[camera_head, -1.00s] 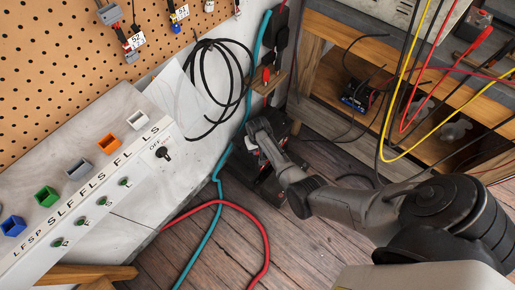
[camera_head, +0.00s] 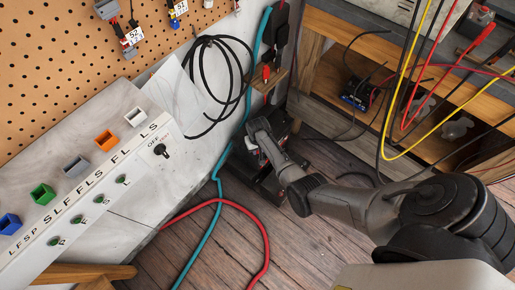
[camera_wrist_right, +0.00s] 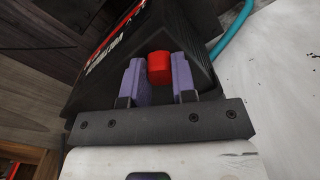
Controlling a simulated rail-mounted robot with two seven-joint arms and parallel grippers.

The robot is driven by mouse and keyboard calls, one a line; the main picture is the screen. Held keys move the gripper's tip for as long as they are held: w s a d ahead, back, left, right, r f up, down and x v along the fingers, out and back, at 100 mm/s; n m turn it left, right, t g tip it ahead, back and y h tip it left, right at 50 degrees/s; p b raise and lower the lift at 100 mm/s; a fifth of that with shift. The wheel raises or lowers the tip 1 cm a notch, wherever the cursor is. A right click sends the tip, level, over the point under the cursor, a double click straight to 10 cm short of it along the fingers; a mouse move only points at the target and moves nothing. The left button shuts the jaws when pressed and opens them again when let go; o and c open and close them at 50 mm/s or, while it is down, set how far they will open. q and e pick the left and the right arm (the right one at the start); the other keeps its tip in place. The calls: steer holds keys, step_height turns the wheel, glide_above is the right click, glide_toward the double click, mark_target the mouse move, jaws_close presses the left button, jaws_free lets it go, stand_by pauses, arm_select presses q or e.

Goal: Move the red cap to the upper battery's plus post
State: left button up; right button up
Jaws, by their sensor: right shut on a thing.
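The red cap (camera_wrist_right: 159,68) is between the two purple fingers of my right gripper (camera_wrist_right: 160,82) in the right wrist view. The fingers are shut on it. Just beyond the cap is a black battery (camera_wrist_right: 103,55) with red and white lettering; I cannot tell whether the cap touches it. In the head view my right gripper (camera_head: 259,131) points at the dark upper battery (camera_head: 282,124) beside the white cabinet, and its wrist hides the cap and most of the post area. A lower dark battery or stand (camera_head: 262,183) shows below. My left gripper is not in view.
A teal hose (camera_head: 225,160) runs down beside the batteries, and a red hose (camera_head: 262,235) loops on the wooden floor. A small wooden shelf (camera_head: 270,84) juts out above. A wooden bench (camera_head: 320,85) with hanging yellow, red and black cables stands at right.

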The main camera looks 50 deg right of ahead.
steer(key=o, duration=0.8)
steer(key=shift+r+p, duration=4.45)
steer(key=shift+r, duration=2.45)
